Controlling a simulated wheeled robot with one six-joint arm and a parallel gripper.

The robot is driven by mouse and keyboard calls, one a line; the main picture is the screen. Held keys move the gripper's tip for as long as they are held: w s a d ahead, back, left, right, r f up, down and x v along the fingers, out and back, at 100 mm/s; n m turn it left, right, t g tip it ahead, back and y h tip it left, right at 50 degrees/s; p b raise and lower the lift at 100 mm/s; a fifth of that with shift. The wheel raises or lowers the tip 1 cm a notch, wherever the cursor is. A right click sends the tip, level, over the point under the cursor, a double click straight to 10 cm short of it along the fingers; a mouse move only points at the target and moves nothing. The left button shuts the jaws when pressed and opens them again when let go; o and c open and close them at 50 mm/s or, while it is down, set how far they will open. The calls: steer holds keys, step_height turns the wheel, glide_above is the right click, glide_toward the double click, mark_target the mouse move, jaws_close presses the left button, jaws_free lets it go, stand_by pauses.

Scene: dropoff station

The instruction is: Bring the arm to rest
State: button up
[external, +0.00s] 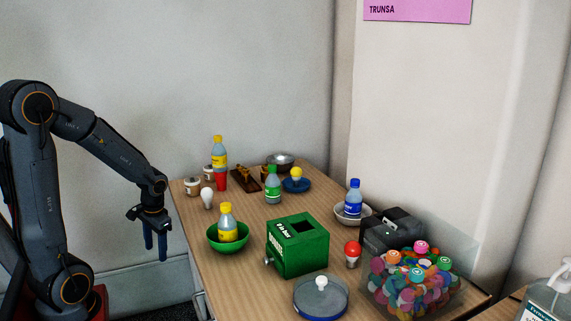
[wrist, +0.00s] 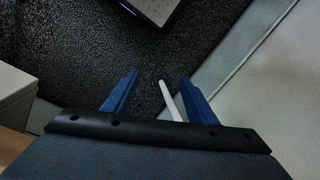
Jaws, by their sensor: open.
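My arm (external: 100,135) is raised at the left in the external view, bent over and reaching right. My gripper (external: 155,246) hangs fingers down just off the left edge of the wooden table (external: 205,268), touching nothing there. In the wrist view my gripper (wrist: 155,92) shows two blue fingers spread apart, with nothing held between them. Dark carpet (wrist: 150,60) lies below, and a thin white rod-like thing (wrist: 169,100) shows between the fingers, too unclear to name.
A wall (external: 180,80) stands behind. Open space lies left of the table.

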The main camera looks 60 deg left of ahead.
step_height(320, 180, down, 3)
steer(key=s+d+n+t+b, duration=0.1)
steer(key=s+d, duration=0.1)
steer(key=d+r+m+p, duration=0.3)
steer(key=d+r+p, duration=0.7)
steer(key=r+p, duration=0.3)
steer(key=d+r+m+h+p, duration=0.1)
steer(key=d+r+m+p, duration=0.2)
steer(key=d+r+p, duration=0.8)
step_height(320, 180, up, 3)
steer(key=p, duration=0.5)
steer(key=shift+w+d+m, duration=0.15)
steer(key=shift+w+m, duration=0.05)
steer(key=shift+m, duration=0.1)
